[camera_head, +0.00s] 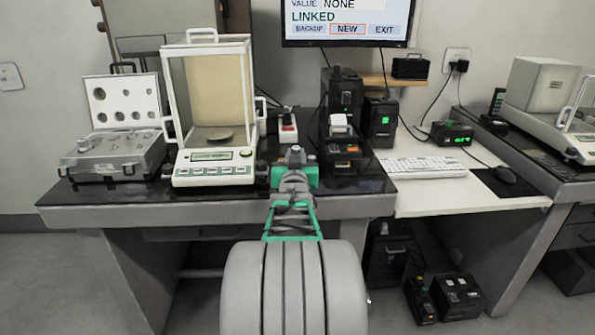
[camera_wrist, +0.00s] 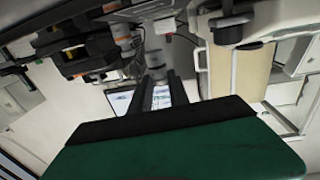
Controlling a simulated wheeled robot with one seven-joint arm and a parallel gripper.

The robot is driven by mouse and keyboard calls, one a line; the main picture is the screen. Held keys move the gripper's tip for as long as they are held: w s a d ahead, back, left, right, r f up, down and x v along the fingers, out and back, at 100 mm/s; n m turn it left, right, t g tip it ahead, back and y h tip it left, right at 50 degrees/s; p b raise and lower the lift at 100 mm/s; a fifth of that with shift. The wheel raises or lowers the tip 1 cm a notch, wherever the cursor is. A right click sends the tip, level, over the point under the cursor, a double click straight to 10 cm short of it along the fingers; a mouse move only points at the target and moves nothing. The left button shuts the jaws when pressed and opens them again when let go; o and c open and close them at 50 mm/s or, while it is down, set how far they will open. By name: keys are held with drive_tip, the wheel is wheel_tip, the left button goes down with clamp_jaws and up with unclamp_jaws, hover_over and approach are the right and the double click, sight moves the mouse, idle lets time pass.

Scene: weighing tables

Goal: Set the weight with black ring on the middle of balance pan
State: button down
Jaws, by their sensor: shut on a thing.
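In the wrist view a grey metal weight (camera_wrist: 161,97) sits between the two dark fingers of my gripper (camera_wrist: 160,88), which is shut on it. Its black ring cannot be made out. In the head view my gripper (camera_head: 295,160) is above the black bench top, right of the glass-sided balance (camera_head: 213,170). The held weight is hard to tell apart from the gripper there. The round grey balance pan (camera_head: 220,137) is inside the balance's chamber and looks empty. My gripper is outside the chamber, apart from the pan.
An open weight case (camera_head: 112,160) stands left of the balance. Black devices (camera_head: 342,150) and a small red-and-white unit (camera_head: 288,130) stand behind and right of my gripper. A monitor (camera_head: 345,20) reads LINKED. The balance's frame and glass bound the pan.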

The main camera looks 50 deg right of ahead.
drive_tip(key=shift+w+d+f, duration=0.15)
drive_tip(key=shift+d+f, duration=0.15)
drive_tip(key=shift+f, duration=0.1)
drive_tip(key=f, duration=0.1)
drive_tip(key=f+b, duration=0.2)
drive_tip(key=shift+w+d+f, duration=0.15)
drive_tip(key=shift+d+f, duration=0.1)
drive_tip(key=shift+f, duration=0.15)
drive_tip(key=shift+w+r, duration=0.1)
drive_tip(key=c, duration=1.2)
unclamp_jaws()
drive_tip(key=shift+c, duration=0.2)
